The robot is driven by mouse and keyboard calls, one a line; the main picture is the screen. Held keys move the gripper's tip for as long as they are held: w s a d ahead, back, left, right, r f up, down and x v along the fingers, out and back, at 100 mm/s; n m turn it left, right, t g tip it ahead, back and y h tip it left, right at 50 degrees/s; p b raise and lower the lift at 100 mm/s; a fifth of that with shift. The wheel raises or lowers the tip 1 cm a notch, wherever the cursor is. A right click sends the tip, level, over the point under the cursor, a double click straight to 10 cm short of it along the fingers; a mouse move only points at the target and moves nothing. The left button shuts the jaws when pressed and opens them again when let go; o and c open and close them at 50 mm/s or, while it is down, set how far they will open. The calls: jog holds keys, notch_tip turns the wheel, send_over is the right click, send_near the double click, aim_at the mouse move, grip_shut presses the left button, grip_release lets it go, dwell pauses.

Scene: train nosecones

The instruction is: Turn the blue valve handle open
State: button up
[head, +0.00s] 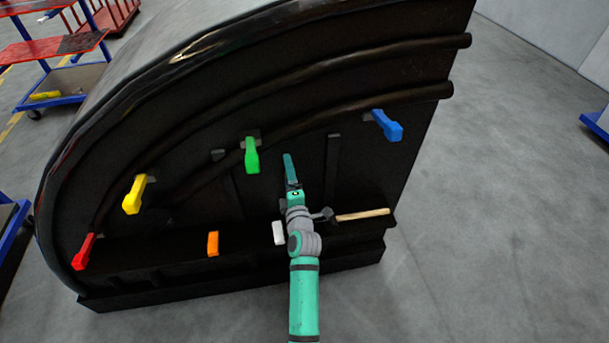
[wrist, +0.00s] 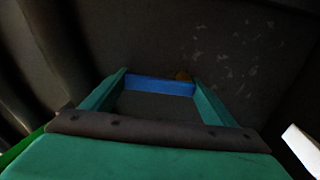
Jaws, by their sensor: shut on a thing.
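A blue handle (head: 387,125) sticks out at the upper right of the black nosecone panel in the head view, and my gripper (head: 289,163) is well to its left. In the wrist view, my gripper (wrist: 158,92) has its two teal fingers on either side of a short blue bar (wrist: 160,85), close to the dark panel. The gripper is shut on this bar. I cannot make out the bar in the head view, so I cannot tell which part it belongs to. A small orange-brown spot lies just behind it.
A green handle (head: 252,156), a yellow handle (head: 135,194) and a red handle (head: 84,251) stick out to the left. An orange block (head: 213,243) and a white block (head: 279,232) sit lower. A wooden-handled hammer (head: 363,214) lies on the ledge.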

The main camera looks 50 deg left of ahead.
jog(key=shift+w+r, duration=0.1)
jog(key=shift+r, duration=0.2)
jog(key=o, duration=1.5)
jog(key=shift+f, duration=0.15)
